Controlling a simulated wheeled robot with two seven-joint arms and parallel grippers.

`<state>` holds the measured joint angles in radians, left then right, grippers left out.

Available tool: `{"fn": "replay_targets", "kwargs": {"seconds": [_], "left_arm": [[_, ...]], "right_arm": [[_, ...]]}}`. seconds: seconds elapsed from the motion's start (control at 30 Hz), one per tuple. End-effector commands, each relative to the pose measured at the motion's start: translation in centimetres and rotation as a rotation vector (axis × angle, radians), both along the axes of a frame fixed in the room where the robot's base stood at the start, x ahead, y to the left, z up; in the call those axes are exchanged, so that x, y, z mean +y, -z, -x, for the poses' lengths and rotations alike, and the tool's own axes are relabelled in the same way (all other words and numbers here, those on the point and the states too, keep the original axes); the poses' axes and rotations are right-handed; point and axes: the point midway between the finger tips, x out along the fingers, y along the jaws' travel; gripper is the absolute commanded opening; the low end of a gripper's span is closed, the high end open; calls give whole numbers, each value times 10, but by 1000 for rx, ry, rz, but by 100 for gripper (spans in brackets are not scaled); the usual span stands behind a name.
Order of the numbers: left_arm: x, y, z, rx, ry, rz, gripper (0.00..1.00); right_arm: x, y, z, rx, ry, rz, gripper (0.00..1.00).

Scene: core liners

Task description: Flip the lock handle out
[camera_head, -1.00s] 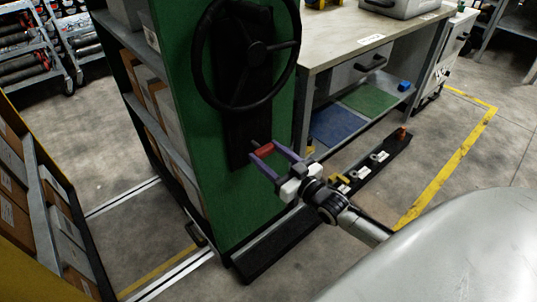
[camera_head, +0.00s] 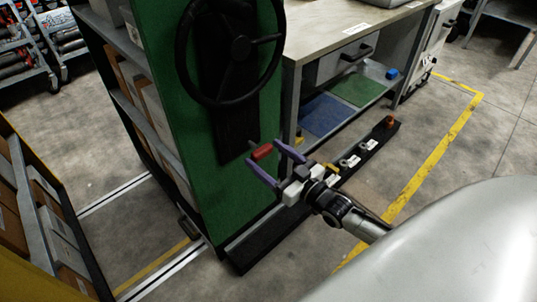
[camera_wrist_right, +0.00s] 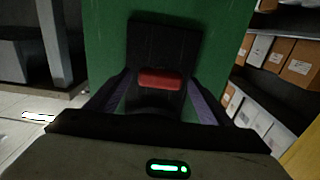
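The red lock handle (camera_head: 262,152) sits below the black handwheel (camera_head: 240,47), by a black plate (camera_head: 238,135) on the green end panel (camera_head: 210,190) of a shelf unit. My right gripper (camera_head: 263,153) is open, with one purple finger on each side of the handle. In the right wrist view the handle (camera_wrist_right: 160,80) lies crosswise in front of the black plate (camera_wrist_right: 165,40), between the fingers, with gaps visible on both sides. Whether the handle is folded or out is hard to tell. My left gripper is not in view.
A low black rail (camera_head: 375,150) with small parts runs along the floor behind my right wrist. A workbench (camera_head: 340,30) with a drawer stands at the right of the panel. Boxed shelves (camera_head: 20,200) stand at the left. Floor between is clear.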

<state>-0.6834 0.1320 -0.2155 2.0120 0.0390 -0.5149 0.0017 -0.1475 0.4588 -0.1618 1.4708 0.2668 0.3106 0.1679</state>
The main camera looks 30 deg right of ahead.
Motion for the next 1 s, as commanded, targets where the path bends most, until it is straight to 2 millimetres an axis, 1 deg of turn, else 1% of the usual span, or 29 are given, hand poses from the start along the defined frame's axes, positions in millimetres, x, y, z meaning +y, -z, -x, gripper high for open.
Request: {"fn": "replay_targets", "kwargs": {"seconds": [0.23, 0.33, 0.47, 0.6, 0.73, 0.8, 0.9, 1.0], "left_arm": [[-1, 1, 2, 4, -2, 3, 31], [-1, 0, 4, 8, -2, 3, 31], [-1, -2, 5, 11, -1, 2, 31], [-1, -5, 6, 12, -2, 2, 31], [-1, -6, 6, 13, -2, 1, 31], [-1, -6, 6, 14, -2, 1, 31], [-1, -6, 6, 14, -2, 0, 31], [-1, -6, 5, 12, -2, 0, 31]], "right_arm": [[0, -1, 0, -1, 0, 0, 73], [-1, 0, 8, 1, 0, -1, 73], [-5, -1, 30, 3, 0, 0, 73], [-9, 0, 58, 4, 0, 1, 73], [-13, 0, 81, 3, 0, 0, 73], [-15, 0, 90, 1, 1, 0, 73], [-16, 0, 98, 1, 0, 0, 73], [-16, -1, 101, -1, 0, 1, 73]]}}
